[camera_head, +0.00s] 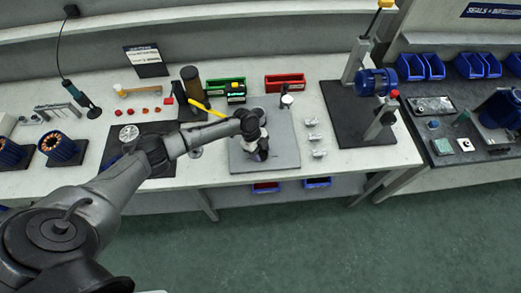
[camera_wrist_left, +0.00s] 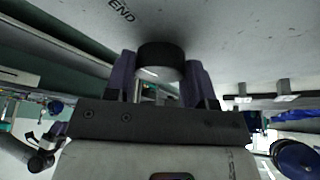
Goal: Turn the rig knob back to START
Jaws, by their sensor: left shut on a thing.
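The rig knob (camera_wrist_left: 160,58) is a short black cylinder in the left wrist view, standing out from a light grey plate. The word END (camera_wrist_left: 121,10) is printed on the plate to its upper left; I see no START mark. My left gripper (camera_wrist_left: 160,72) is shut on the knob, one finger on each side. In the head view my left gripper (camera_head: 262,154) is low over the grey rig plate (camera_head: 285,160), and it hides the knob there. My right gripper is not in view.
A small box with a green display (camera_head: 236,90), a green bin (camera_head: 226,83) and a red bin (camera_head: 285,82) stand behind the plate. Small metal parts (camera_head: 318,153) lie to its right. A blue motor (camera_head: 372,81) on a stand is farther right.

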